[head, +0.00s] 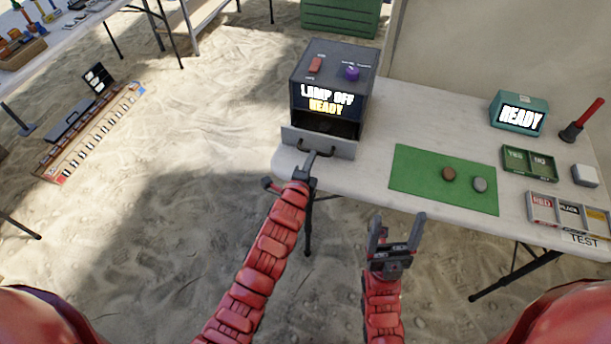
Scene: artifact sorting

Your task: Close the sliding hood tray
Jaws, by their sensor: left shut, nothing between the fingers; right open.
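The hood (333,78) is a dark box on the white table, with a red switch, a purple knob and a screen reading "LAMP OFF READY". Its sliding tray (338,148) sticks out at the bottom front, with a grey front panel and a dark handle (318,151). My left gripper (309,160) is shut, with its tips at the handle in front of the tray; I cannot tell if they touch. My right gripper (397,222) is open and empty, in front of the table's near edge, below the green mat.
On the table (370,165) are a green mat (420,175) with two stones, a teal "READY" box (519,113), a green two-part tray (530,165), a labelled sorting tray (566,216), a white block (585,175) and a red-handled tool (586,121).

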